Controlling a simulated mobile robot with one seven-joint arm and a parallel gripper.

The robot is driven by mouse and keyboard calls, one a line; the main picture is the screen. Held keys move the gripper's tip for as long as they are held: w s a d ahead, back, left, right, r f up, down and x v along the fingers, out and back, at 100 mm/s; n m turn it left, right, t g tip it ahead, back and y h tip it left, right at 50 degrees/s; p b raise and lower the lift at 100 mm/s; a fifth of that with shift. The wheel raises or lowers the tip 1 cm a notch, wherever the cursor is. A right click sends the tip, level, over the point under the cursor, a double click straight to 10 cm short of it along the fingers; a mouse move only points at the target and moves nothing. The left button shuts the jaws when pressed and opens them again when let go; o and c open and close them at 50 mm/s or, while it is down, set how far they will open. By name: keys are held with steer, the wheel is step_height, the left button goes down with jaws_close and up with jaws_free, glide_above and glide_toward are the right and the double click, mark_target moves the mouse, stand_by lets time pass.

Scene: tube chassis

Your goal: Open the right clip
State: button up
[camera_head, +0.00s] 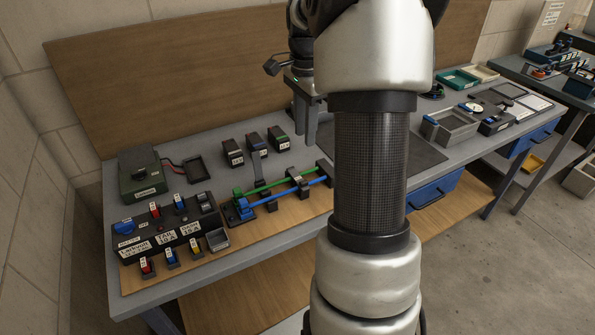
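A tube chassis with a green tube (275,184) and a blue tube (278,197) lies on the wooden board on the bench. A dark left clip (268,199) sits along the tubes, with a grey upright flap (260,158) standing behind it. The right clip (298,183), dark with a pale label, sits across the tubes and looks closed, though it is small. My gripper (305,138) points down above and behind the right end of the chassis, apart from the clips. Its two fingers look close together; the gap is unclear. No held object shows.
A dark end block (324,172) stands beside my arm, which hides the bench further right. A labelled switch box (165,228), a green box (143,178) and several small labelled blocks (254,141) stand around the chassis. A dark mat (425,158) lies to the right.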

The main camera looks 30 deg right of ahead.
mark_target(304, 181)
step_height(304, 181, down, 16)
steer(key=shift+r+b, duration=0.25)
steer(key=shift+b, duration=0.05)
jaws_close()
